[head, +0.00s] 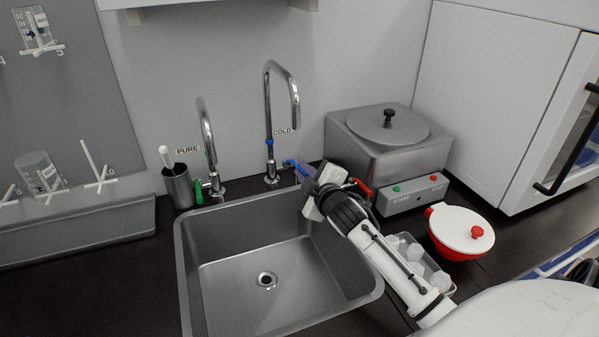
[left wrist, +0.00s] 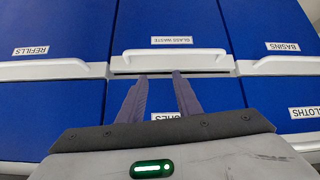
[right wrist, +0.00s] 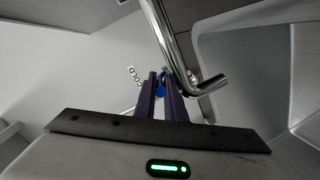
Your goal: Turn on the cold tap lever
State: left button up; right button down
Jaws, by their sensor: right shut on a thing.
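The cold tap (head: 268,115) is a tall chrome spout at the back of the sink, with a blue lever (head: 289,162) at its base and a COLD label on the wall behind. My right gripper (head: 303,178) reaches in from the right and is shut on the lever. In the right wrist view the blue lever (right wrist: 161,90) shows between the fingertips, partly hidden by them. My left gripper (left wrist: 160,84) is open and empty, in front of blue drawers.
The steel sink (head: 190,265) lies below the taps. The PURE tap (head: 206,140) with a green lever stands to the left. A steel distiller (head: 365,135) with a red tap stands to the right.

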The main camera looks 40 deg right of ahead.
jog(key=c, duration=1.8)
grip_release()
jog(key=shift+s, duration=0.1)
